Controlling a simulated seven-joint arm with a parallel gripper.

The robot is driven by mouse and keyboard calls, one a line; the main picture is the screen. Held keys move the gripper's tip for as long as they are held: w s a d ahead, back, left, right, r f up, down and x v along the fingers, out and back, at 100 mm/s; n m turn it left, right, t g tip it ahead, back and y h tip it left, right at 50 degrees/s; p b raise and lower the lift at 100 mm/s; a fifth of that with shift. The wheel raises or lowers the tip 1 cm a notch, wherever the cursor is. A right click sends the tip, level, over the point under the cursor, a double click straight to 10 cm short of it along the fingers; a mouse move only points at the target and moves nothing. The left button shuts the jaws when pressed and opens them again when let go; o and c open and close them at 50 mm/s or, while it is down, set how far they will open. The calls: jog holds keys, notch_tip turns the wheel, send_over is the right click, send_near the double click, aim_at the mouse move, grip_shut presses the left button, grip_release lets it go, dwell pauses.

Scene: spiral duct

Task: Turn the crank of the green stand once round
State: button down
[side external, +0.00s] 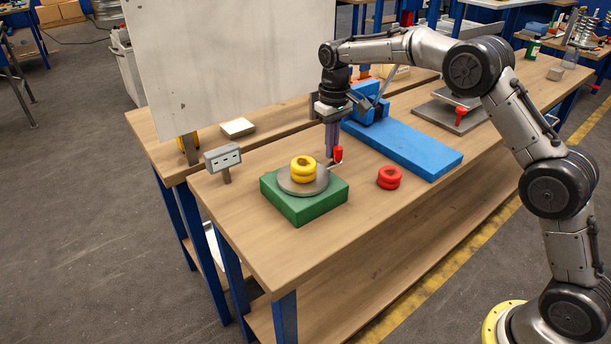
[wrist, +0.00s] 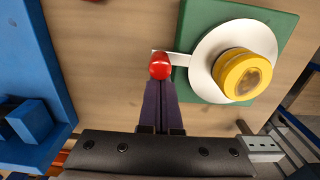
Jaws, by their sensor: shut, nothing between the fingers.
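The green stand (side external: 305,209) sits on the wooden table and carries a round grey plate (side external: 288,187) with yellow rings (side external: 303,169) stacked on it. Its crank has a red handle (side external: 338,154) on a light metal arm, pointing back and right of the plate. In the wrist view the red handle (wrist: 160,66) is at the fingertips, and the crank arm (wrist: 181,59) runs right to the plate. My gripper (side external: 331,150) points down beside the red handle, its dark purple fingers together with nothing between them. I cannot tell whether the fingertips touch the handle.
Red rings (side external: 389,177) lie on the table right of the stand. A long blue base (side external: 405,147) with a blue block lies behind. A small grey box with a face (side external: 223,159) stands at the left. A large pale panel (side external: 207,60) rises behind it. The table front is clear.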

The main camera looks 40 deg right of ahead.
aim_at(341, 153)
jog(key=shift+s+d, duration=0.1)
jog(key=shift+s, duration=0.5)
jog(key=shift+s, duration=1.05)
jog(key=shift+s+a, duration=0.2)
jog(key=shift+s, duration=0.3)
jog(key=shift+s+a, duration=0.15)
jog(key=shift+s, duration=0.45)
